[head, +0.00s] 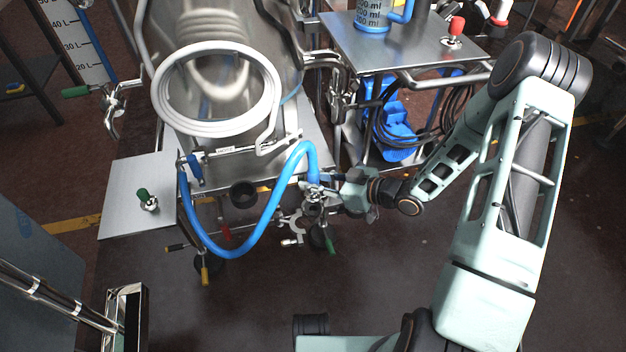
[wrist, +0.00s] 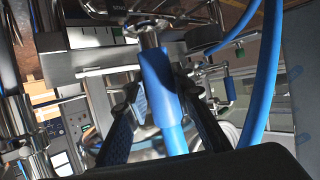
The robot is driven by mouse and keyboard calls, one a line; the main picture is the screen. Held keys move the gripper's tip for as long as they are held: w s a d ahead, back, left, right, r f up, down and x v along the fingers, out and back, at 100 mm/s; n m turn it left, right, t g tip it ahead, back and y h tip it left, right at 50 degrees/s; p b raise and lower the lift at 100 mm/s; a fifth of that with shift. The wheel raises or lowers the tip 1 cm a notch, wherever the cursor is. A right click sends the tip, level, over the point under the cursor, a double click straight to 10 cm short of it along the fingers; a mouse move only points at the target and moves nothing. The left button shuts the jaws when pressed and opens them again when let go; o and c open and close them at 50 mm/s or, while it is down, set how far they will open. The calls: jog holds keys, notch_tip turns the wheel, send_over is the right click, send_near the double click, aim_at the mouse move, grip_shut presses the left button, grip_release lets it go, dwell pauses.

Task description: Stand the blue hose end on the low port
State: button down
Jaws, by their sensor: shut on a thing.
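The blue hose (head: 239,241) loops from the left side of the steel frame, dips, arches up and comes down to my gripper (head: 332,184). In the wrist view my gripper (wrist: 160,88) has its two dark fingers on either side of the blue hose end (wrist: 157,72), shut on it. A metal fitting (wrist: 149,38) shows beyond the blue sleeve. In the head view, metal valve parts (head: 316,199) are directly below the hose end, likely the low port. I cannot tell whether the hose end touches or sits on them; the join is small and partly hidden.
A steel vessel with a coiled white hose (head: 217,131) stands behind. A small steel shelf (head: 126,205) with a green-handled valve (head: 148,200) is at left. A steel table (head: 405,50) and a blue pump (head: 397,140) are at back right. The front floor is fairly open.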

aim_at(318, 196)
jog(key=shift+f+b, duration=1.3)
jog(key=shift+f, duration=0.55)
jog(key=shift+f, duration=0.15)
jog(key=shift+f+b, duration=0.4)
jog(key=shift+f, duration=0.1)
jog(key=shift+f, duration=0.15)
jog(key=shift+f+b, duration=0.3)
jog(key=shift+f, duration=0.2)
dwell(0.4)
jog(key=c, duration=1.6)
grip_release()
jog(key=shift+d, duration=0.1)
